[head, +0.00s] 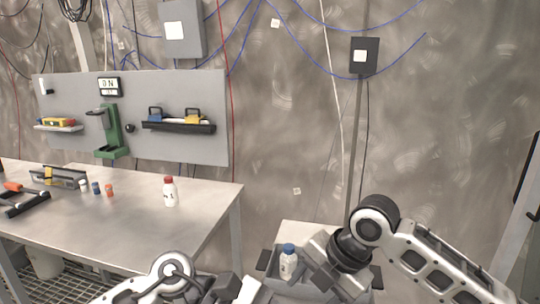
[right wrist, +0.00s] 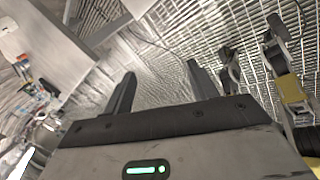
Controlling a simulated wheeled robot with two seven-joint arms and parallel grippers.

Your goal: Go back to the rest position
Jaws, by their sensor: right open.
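My right arm comes in from the right in the head view, and its gripper (head: 322,268) is beside a white bottle with a blue cap (head: 288,264). In the right wrist view the right gripper's two fingers (right wrist: 160,88) are spread apart with nothing between them. My left arm shows at the bottom of the head view; its gripper (head: 240,290) is low and partly cut off, so its jaws cannot be read.
The blue-capped bottle appears to stand in a grey bin (head: 297,291), partly covered by my right arm. A metal table (head: 140,225) at left bears a red-capped bottle (head: 169,192), small bottles and tools. A grey panel (head: 195,95) stands behind it.

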